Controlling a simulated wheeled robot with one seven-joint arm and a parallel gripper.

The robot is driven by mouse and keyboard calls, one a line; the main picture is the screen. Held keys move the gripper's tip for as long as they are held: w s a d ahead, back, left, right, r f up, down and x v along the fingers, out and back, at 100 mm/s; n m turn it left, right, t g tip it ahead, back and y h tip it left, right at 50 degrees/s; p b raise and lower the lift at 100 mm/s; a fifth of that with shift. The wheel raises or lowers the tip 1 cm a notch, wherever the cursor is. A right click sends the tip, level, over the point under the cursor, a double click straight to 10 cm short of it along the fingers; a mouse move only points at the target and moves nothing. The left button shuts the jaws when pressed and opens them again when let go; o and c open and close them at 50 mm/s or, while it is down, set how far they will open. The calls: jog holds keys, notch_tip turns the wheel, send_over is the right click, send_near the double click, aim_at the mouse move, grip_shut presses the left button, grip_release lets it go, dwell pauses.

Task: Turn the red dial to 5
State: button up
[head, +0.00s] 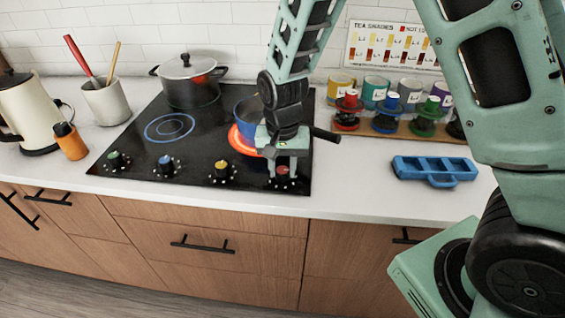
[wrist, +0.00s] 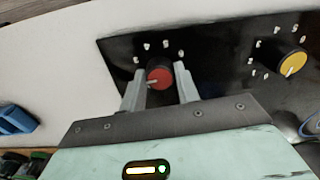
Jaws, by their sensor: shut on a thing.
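The red dial (head: 282,173) is at the front right corner of the black cooktop (head: 190,128). In the wrist view the red dial (wrist: 159,77) has a pale pointer mark at its lower left and white numerals around it, too small to read surely. My gripper (head: 283,176) reaches down over the dial from behind. In the wrist view my gripper (wrist: 160,80) has one finger on each side of the dial and is shut on it. My gripper's body partly hides the dial in the head view.
A ring (head: 241,140) glows orange beneath a blue pan (head: 247,110) behind my gripper. Yellow (head: 221,170), blue (head: 166,163) and green (head: 116,159) dials stand left. A lidded pot (head: 190,85) sits at the back. A blue tray (head: 435,170) lies on the right counter.

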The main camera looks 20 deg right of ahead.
jog(key=m+p, duration=0.1)
jog(key=m, duration=0.1)
jog(key=m+p, duration=0.1)
jog(key=m, duration=0.1)
jog(key=m+p, duration=0.1)
jog(key=m, duration=0.1)
jog(key=shift+r+m+p, duration=0.25)
jog(key=shift+m+p, duration=0.05)
jog(key=shift+p, duration=0.1)
jog(key=m+p, duration=0.2)
jog(key=m, duration=0.1)
jog(key=shift+m, duration=0.3)
jog(key=m+p, duration=0.3)
jog(key=shift+m, duration=0.3)
jog(key=m+p, duration=0.4)
jog(key=m, duration=0.1)
jog(key=shift+f+m+p, duration=0.15)
jog(key=shift+m+p, duration=1.2)
jog(key=shift+m, duration=0.65)
jog(key=o, duration=1)
jog(key=shift+c, duration=0.2)
